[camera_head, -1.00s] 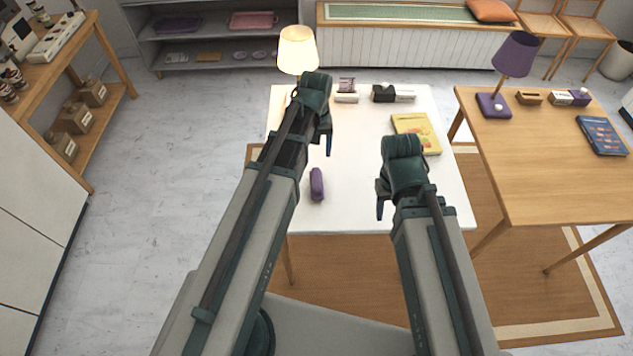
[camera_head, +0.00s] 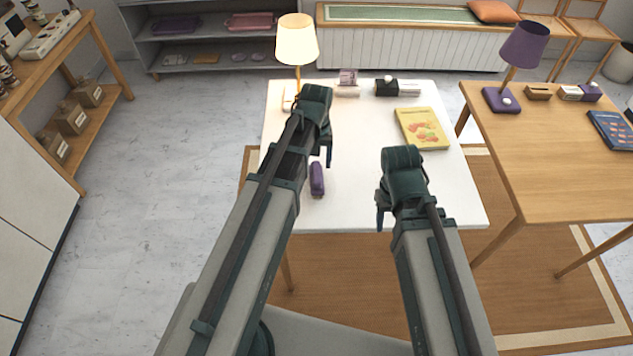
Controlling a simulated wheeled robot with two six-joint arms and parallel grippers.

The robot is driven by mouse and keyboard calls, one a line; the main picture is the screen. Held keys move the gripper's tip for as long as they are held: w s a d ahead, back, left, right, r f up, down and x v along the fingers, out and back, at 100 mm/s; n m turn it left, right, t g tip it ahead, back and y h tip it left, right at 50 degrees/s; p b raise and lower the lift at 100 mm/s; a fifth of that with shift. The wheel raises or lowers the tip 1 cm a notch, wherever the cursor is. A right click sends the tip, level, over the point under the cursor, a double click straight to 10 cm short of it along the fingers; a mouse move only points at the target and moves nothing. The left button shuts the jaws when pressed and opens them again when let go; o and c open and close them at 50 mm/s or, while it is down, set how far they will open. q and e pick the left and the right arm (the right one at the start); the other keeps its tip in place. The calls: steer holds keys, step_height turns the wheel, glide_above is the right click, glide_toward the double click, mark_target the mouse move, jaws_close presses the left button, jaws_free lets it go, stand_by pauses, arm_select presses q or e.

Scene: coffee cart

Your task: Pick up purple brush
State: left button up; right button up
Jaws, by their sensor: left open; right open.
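The purple brush (camera_head: 317,179) lies on the white table (camera_head: 345,205), left of the table's middle and near its front edge. My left gripper (camera_head: 328,157) is open and empty. In the picture it shows just above the brush; its height over the table is hard to tell. My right gripper (camera_head: 381,222) is open and empty, to the right of the brush, near the table's front edge. My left arm hides the table's left front part.
A lit lamp (camera_head: 297,42), small boxes (camera_head: 386,87) and a yellow book (camera_head: 422,128) stand or lie on the white table. A wooden table (camera_head: 550,160) with a purple lamp (camera_head: 524,45) stands at right. The white table's middle is clear.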

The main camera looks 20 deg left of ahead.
mark_target(317, 171)
arm_select(q)
steer(key=shift+w+f+b, duration=0.1)
steer(key=shift+f+b, duration=2.55)
steer(key=shift+r, duration=0.1)
jaws_close()
